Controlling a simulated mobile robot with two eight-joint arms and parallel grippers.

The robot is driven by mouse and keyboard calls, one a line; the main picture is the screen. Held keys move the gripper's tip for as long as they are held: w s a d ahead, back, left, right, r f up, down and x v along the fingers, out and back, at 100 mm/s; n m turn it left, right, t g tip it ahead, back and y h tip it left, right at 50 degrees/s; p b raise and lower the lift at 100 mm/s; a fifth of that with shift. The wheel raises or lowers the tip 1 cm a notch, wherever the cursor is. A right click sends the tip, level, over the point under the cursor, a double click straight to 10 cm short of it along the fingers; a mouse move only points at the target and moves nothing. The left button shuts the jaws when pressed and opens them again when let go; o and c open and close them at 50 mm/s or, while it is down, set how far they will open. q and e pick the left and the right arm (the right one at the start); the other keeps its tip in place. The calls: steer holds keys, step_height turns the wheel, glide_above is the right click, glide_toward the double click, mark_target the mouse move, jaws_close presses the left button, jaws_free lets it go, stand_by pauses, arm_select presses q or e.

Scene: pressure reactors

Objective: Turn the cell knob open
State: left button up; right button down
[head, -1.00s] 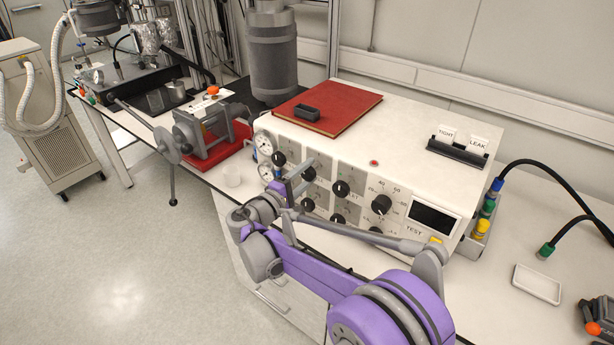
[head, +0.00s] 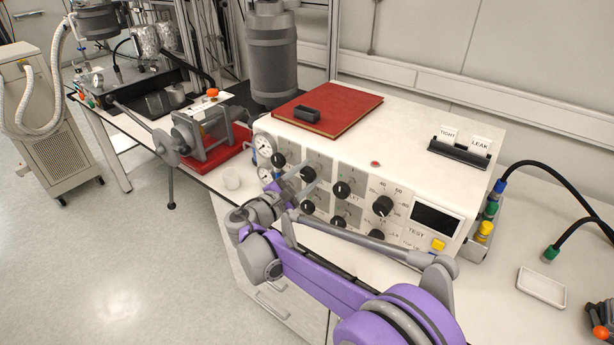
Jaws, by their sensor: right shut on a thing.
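The white control box (head: 415,155) stands on the bench with two rows of black knobs on its sloped front. My right gripper (head: 306,180) is at the left part of this front, shut on a black knob (head: 308,174) in the upper row, second from the left. The fingers partly cover this knob and its surroundings, so its label and pointer cannot be read. Other knobs beside it are free, such as the upper-row knob (head: 342,189) and the larger dial knob (head: 383,206). My left gripper is not in view.
Two gauges (head: 264,147) sit at the box's left end. A white tray (head: 541,287) lies at right.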

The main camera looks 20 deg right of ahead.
stand_by(0.4)
steer(key=shift+c, duration=1.3)
jaws_free()
steer(key=b+v, duration=0.1)
steer(key=v, duration=1)
steer(key=shift+d, duration=0.1)
